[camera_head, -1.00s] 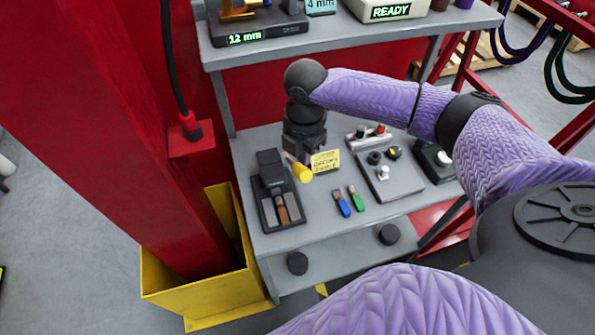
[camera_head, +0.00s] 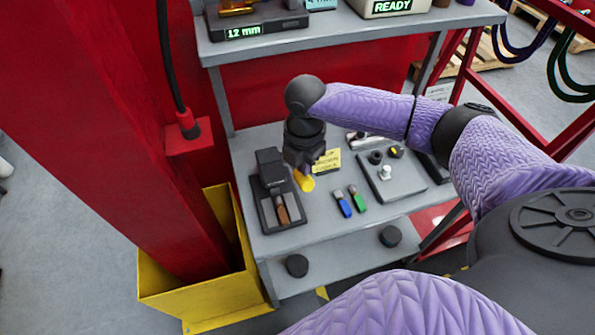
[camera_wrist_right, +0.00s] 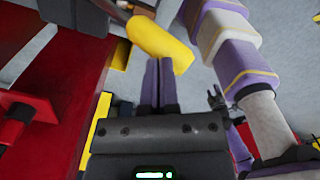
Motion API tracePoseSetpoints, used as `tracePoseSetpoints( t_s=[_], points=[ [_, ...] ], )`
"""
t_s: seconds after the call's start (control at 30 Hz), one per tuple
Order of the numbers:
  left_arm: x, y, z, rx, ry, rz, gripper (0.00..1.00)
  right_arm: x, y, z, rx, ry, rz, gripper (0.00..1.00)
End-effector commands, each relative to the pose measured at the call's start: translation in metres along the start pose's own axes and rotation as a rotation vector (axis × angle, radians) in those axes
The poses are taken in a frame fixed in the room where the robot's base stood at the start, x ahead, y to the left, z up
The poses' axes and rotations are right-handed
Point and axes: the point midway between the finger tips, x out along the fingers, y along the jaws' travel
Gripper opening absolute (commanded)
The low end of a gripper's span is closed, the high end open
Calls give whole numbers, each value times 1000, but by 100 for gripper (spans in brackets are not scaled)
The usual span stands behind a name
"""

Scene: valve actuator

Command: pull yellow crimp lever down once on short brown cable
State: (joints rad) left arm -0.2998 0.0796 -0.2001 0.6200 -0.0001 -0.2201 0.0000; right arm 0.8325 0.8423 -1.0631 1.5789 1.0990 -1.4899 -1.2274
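The crimp tool (camera_head: 268,167) is a dark block on a grey tray on the lower shelf. Its yellow crimp lever (camera_head: 305,181) sticks out to the right of it; it also shows in the right wrist view (camera_wrist_right: 158,44). The short brown cable (camera_head: 282,211) lies in the front of the tray. My right gripper (camera_head: 303,166) points down right at the lever, overlapping its upper part. In the wrist view its fingers (camera_wrist_right: 160,84) are close together with nothing seen between them, their tips at the lever's edge; contact is unclear. My left gripper (camera_wrist_right: 215,97) shows small, its prongs apart.
Blue (camera_head: 343,203) and green (camera_head: 358,198) cable pieces lie right of the tool. A yellow label card (camera_head: 327,161) stands behind. A grey control panel (camera_head: 391,181) sits further right. A red post (camera_head: 110,130) and yellow bin (camera_head: 195,292) stand left. An upper shelf (camera_head: 350,30) hangs behind.

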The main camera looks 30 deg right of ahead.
Motion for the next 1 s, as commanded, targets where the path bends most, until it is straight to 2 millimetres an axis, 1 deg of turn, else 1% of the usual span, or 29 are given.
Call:
tracePoseSetpoints(
  t_s=[1.0],
  points=[
    [24, 0, 3, 2, -3, 0, 59, 42, 0, 0, 0, 0, -1, 0]
  ],
)
